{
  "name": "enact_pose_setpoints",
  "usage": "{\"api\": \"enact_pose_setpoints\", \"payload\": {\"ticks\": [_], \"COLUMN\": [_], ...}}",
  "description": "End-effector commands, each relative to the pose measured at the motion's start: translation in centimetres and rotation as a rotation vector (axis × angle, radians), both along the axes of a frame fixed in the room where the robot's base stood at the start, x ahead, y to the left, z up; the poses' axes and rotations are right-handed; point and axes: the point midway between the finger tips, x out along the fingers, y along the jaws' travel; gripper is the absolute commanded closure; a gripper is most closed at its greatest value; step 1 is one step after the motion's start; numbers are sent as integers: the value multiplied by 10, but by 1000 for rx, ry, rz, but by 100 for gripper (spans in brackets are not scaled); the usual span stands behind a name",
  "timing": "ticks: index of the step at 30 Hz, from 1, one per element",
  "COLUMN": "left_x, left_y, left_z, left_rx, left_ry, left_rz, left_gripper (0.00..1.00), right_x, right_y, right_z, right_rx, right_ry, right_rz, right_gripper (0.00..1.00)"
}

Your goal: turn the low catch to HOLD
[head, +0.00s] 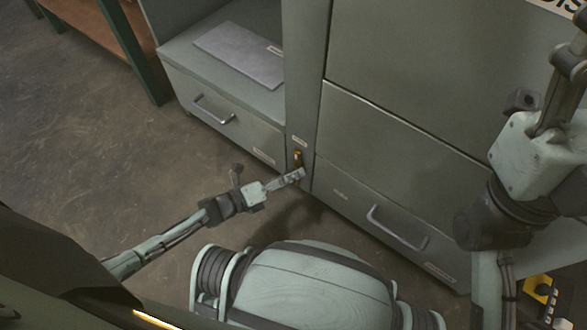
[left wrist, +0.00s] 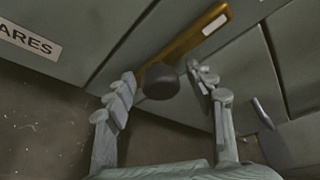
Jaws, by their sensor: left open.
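The low catch shows in the head view as a small brass strip (head: 298,155) on the narrow upright between the drawers. In the left wrist view it has a long brass plate (left wrist: 190,42) and a dark round knob (left wrist: 160,82). My left gripper (head: 299,176) is at the catch in the head view. In the left wrist view the open left gripper (left wrist: 165,78) has one finger on each side of the knob, with a gap visible on the right. I cannot read any HOLD mark. My right gripper (head: 570,65) is raised at the far right, away from the catch.
A left drawer (head: 228,124) and a lower right drawer (head: 400,222) with bar handles flank the catch. A grey flat sheet (head: 240,54) lies on the left shelf. Bare floor (head: 120,150) lies left of the cabinet.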

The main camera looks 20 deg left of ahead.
Motion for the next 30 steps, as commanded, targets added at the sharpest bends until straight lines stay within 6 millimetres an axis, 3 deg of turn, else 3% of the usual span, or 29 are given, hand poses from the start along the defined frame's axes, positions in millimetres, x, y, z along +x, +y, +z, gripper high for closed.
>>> {"api": "enact_pose_setpoints", "payload": {"ticks": [5, 18, 30], "left_x": [0, 1, 3], "left_y": [0, -1, -1], "left_z": [0, 1, 1], "left_rx": [1, -1, 2], "left_ry": [1, -2, -5], "left_rz": [1, 0, 1], "left_gripper": [45, 100, 100], "right_x": [0, 0, 0], "right_y": [0, 0, 0], "right_z": [0, 0, -1], "right_rx": [0, 1, 1], "right_ry": [-1, -1, -1], "right_rz": [0, 0, 0], "right_gripper": [45, 45, 45]}}
